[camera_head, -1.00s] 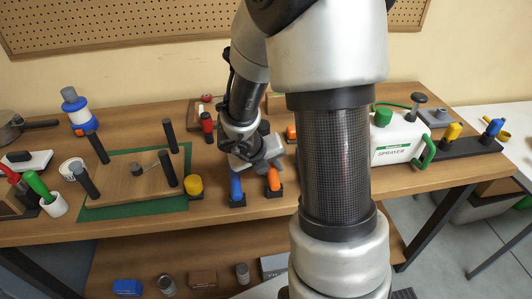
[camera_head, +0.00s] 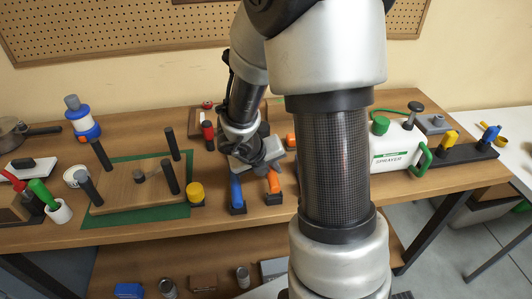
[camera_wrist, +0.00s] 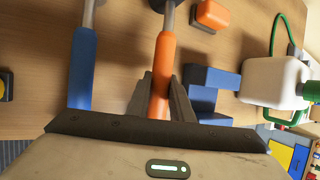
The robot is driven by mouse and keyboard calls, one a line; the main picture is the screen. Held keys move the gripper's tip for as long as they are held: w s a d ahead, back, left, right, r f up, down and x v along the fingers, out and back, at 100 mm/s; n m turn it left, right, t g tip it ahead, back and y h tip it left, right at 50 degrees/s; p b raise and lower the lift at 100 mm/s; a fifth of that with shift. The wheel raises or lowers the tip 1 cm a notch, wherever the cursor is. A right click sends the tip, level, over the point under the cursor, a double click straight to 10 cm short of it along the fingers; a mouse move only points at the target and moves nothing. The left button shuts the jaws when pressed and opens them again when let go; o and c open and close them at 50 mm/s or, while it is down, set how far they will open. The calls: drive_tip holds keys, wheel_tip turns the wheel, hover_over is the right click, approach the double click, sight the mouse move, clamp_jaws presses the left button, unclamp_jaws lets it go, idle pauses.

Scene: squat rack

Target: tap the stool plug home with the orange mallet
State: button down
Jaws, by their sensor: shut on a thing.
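The orange mallet shows its orange handle (camera_head: 273,183) in the head view, beside a blue-handled tool (camera_head: 236,190). In the wrist view the orange handle (camera_wrist: 162,72) lies between the fingers of my gripper (camera_wrist: 162,98), which is shut on it. A grey shaft runs on from the handle to the top edge; the mallet's head is not clearly seen. The stool (camera_head: 120,187) is a wooden board with dark legs pointing up, on a green mat (camera_head: 135,216) at left. A grey plug (camera_head: 139,176) stands up near the board's middle.
A yellow-topped piece (camera_head: 195,192) stands between stool and blue tool. The blue-handled tool (camera_wrist: 83,65) is close left of my gripper. An orange block (camera_wrist: 212,14) and a blue block (camera_wrist: 208,85) lie near it. A white sprayer (camera_head: 392,152) stands at right.

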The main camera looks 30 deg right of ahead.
drive_tip(key=shift+r+p, duration=2.05)
drive_tip(key=shift+r, duration=0.35)
wheel_tip(320, 180, up, 6)
drive_tip(key=p, duration=0.6)
wheel_tip(320, 180, up, 6)
drive_tip(key=shift+f+p, duration=0.1)
drive_tip(key=shift+p, duration=0.25)
